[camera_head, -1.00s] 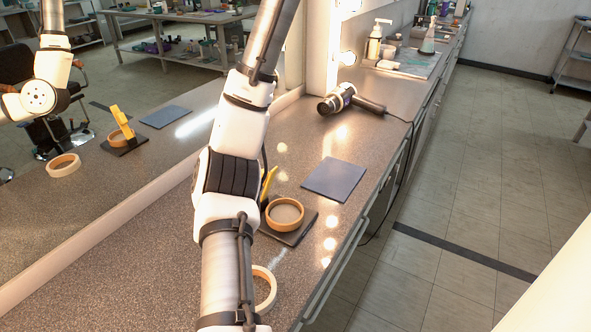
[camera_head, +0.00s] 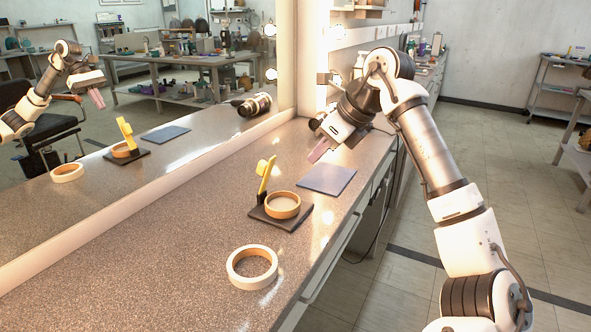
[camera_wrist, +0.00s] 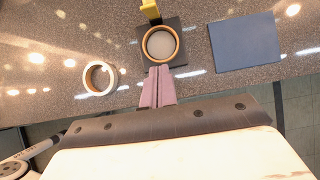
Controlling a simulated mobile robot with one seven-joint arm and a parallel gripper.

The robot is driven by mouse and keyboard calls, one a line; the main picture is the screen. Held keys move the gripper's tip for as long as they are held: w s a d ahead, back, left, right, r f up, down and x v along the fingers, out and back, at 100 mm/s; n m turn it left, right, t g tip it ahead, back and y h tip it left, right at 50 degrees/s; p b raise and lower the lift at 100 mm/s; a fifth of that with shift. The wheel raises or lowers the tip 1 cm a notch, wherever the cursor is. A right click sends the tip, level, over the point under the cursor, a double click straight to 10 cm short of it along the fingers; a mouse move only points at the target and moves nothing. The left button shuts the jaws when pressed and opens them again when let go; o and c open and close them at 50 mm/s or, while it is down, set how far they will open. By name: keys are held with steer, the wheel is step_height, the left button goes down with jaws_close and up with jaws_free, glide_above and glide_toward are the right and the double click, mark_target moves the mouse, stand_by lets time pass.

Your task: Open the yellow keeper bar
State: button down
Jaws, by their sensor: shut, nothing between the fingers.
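The yellow keeper bar (camera_head: 265,176) stands up, slightly tilted, at the back-left edge of a dark square base (camera_head: 289,219). It does not lie across the wooden ring (camera_head: 283,198) on that base. In the wrist view the bar (camera_wrist: 150,9) shows at the top edge, partly cut off, above the ring (camera_wrist: 147,53). My gripper (camera_head: 313,160) is shut and empty, pointing down and left above the counter, behind and right of the bar. In the wrist view its pink fingers (camera_wrist: 159,70) overlap the picture of the base's near edge; they look apart from it.
A loose pale ring (camera_head: 236,277) lies nearer on the counter (camera_head: 170,240). A blue-grey mat (camera_head: 326,180) lies right of the base. A long mirror (camera_head: 90,205) runs along the left and reflects these things. A hair dryer sits behind my gripper.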

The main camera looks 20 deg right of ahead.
mark_target(262, 160)
steer(key=x, duration=0.9)
steer(key=shift+w+a+f, duration=0.15)
steer(key=w+a, duration=0.1)
steer(key=w+a+r+p, duration=0.1)
steer(key=shift+w, duration=0.25)
steer(key=shift+w+a, duration=0.25)
steer(key=shift+w, duration=0.05)
steer(key=shift+w+a+r+p, duration=0.25)
steer(key=shift+w+r+p, duration=0.05)
steer(key=shift+w+r, duration=0.05)
steer(key=shift+w+a+r+p, duration=0.3)
steer(key=shift+w+a+r, duration=0.15)
steer(key=shift+w, duration=0.2)
steer(key=shift+w+a+r+p, duration=0.1)
steer(key=shift+w+a+p, duration=0.2)
steer(key=shift+w+a, duration=0.5)
steer(key=shift+w, duration=0.1)
steer(key=shift+r, duration=0.1)
